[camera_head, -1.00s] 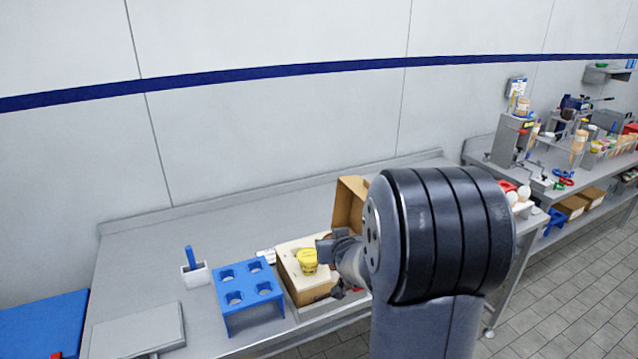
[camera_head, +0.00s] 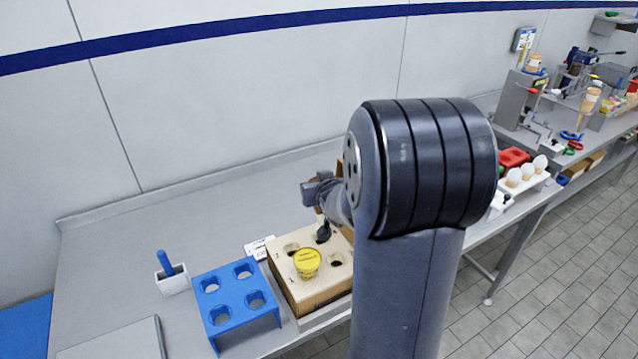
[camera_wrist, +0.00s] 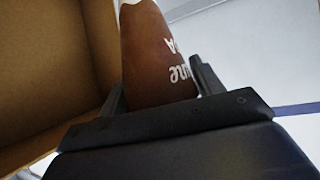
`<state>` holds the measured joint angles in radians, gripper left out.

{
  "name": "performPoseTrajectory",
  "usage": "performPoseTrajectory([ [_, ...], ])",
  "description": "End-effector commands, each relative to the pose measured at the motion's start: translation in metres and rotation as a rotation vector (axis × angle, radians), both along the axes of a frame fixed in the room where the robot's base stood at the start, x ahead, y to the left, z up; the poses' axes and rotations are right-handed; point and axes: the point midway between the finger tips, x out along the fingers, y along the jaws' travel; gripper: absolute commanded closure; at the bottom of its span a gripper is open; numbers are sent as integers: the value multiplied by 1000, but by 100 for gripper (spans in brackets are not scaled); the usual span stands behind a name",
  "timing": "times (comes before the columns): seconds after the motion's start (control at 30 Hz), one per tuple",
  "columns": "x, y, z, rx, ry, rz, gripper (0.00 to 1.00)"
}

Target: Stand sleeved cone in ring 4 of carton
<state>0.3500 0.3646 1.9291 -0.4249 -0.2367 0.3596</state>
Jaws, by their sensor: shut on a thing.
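The sleeved cone (camera_wrist: 158,55) is brown with white lettering and fills the middle of the wrist view. My gripper (camera_wrist: 163,88) is shut on it, one finger on each side. In the head view my gripper (camera_head: 322,198) is over the far side of the carton, and my arm mostly hides it and the cone. The carton (camera_head: 287,292) has a pale top with several round holes. A yellow-lidded cone (camera_head: 307,263) sits in one hole. A dark finger part overlaps the far hole. Ring numbers are not readable.
A blue stand with several holes (camera_head: 238,312) is left of the carton. A white holder with a blue handle (camera_head: 172,280) is farther left. A brown panel (camera_wrist: 50,60) stands close beside the cone.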

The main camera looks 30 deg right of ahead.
Motion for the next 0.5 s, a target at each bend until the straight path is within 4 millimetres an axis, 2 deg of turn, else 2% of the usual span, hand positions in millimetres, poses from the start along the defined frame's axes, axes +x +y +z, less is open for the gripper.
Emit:
performPoseTrajectory([
  [0.03, 0, 0, -8, 0, 0, 0, 62],
  [0.5, 0, 0, -55, 0, 0, 0, 62],
])
